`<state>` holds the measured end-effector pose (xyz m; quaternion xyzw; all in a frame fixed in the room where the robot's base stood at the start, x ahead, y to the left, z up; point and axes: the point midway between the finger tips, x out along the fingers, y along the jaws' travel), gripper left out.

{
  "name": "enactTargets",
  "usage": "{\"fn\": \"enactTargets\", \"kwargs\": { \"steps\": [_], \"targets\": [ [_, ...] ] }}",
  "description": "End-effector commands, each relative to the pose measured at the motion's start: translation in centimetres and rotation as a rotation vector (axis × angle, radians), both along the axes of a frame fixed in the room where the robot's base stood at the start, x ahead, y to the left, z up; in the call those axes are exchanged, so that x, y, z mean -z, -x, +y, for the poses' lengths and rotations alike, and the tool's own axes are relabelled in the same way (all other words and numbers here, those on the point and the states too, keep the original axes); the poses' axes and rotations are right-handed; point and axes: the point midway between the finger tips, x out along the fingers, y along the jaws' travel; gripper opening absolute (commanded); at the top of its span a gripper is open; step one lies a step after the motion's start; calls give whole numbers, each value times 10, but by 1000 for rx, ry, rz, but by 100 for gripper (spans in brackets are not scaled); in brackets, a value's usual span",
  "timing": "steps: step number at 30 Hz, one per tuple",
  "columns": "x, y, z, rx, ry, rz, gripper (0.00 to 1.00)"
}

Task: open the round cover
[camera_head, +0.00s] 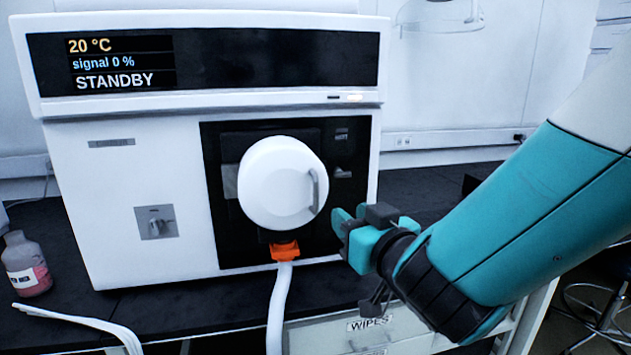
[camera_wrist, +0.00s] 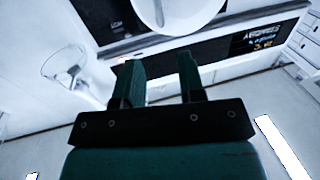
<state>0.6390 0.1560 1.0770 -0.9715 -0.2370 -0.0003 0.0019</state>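The round white cover (camera_head: 277,182) sits on the black front panel of the white instrument and looks closed. Its grey handle (camera_head: 314,190) is on the cover's right side. In the wrist view the cover (camera_wrist: 188,10) is cut off by the top edge, and part of its handle (camera_wrist: 158,12) shows. My gripper (camera_head: 341,222) is just right of and a little below the cover, apart from the handle in the picture. In the wrist view the two fingers of my gripper (camera_wrist: 160,75) stand apart with nothing between them.
The instrument (camera_head: 140,235) shows STANDBY on its display (camera_head: 120,63). An orange clip (camera_head: 285,251) with a white hose (camera_head: 280,300) is below the cover. A bottle with pink liquid (camera_head: 26,266) stands at left. A wipes drawer (camera_head: 370,326) is under the dark bench.

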Motion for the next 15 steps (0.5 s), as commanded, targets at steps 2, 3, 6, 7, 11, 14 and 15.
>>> {"fn": "enactTargets", "kwargs": {
  "steps": [2, 3, 6, 7, 11, 14, 15],
  "targets": [
    [-8, -17, 7, 4, 2, 4, 36],
    [-8, -25, 11, 4, 1, 3, 36],
    [-8, -44, 21, 4, 1, 3, 36],
    [-8, -50, 24, 4, 0, 3, 36],
    [-8, -76, 37, 4, 0, 2, 36],
    [-5, -94, 47, 4, -1, 3, 36],
    [-5, -100, 50, 4, 0, 1, 36]
  ]
}}
